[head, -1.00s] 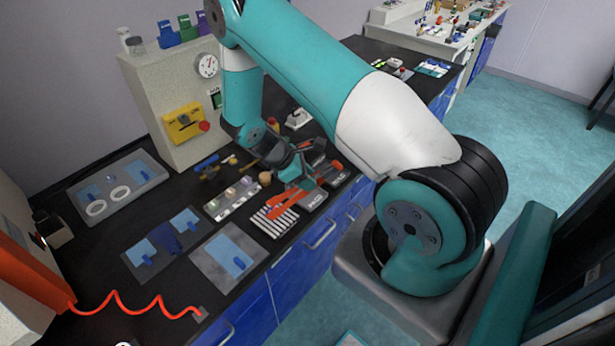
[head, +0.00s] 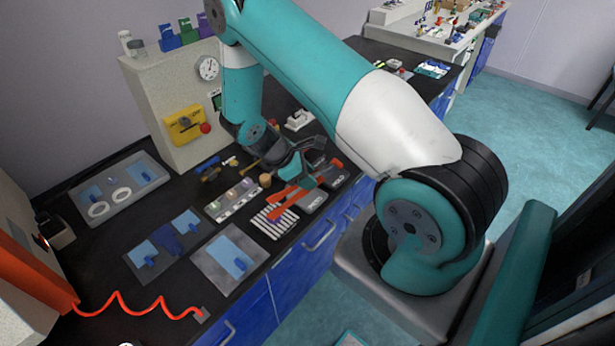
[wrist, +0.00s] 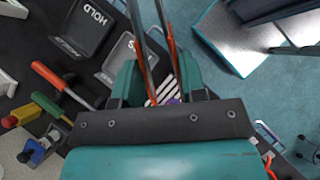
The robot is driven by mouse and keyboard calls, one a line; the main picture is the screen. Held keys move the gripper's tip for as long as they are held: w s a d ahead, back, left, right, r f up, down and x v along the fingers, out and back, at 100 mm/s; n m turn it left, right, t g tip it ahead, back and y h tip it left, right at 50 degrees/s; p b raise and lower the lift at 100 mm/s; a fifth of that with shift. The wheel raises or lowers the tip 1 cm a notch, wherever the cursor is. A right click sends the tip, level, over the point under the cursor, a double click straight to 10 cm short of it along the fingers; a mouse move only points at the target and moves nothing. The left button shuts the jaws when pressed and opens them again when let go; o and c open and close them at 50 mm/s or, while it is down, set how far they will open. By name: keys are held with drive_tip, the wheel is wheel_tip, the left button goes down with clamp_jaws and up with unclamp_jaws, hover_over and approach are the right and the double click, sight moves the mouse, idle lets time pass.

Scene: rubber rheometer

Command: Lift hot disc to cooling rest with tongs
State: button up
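My gripper (head: 303,176) is over the bench near its front edge, with its fingers closed on the tongs (head: 288,196). In the wrist view the tongs (wrist: 150,62) run between my two teal fingers (wrist: 158,82), with orange-red handles and long grey metal arms leading toward the top. The far ends of the tongs are cut off there. A white-striped rack (head: 270,224), which looks like the cooling rest, lies just in front of the tongs; part of it (wrist: 163,92) shows between my fingers. I cannot make out the hot disc with certainty in either view.
A pale sample strip (head: 232,201), blue-sheeted plates (head: 228,258) and a grey tray with white rings (head: 119,190) lie leftward. A red-handled tool (wrist: 62,84) is close by. A red coiled cord (head: 140,306) crosses the front left.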

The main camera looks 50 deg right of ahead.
wheel_tip(320, 180, up, 9)
drive_tip(key=p, duration=0.5)
drive_tip(key=shift+f+p, duration=0.2)
drive_tip(key=shift+p, duration=0.15)
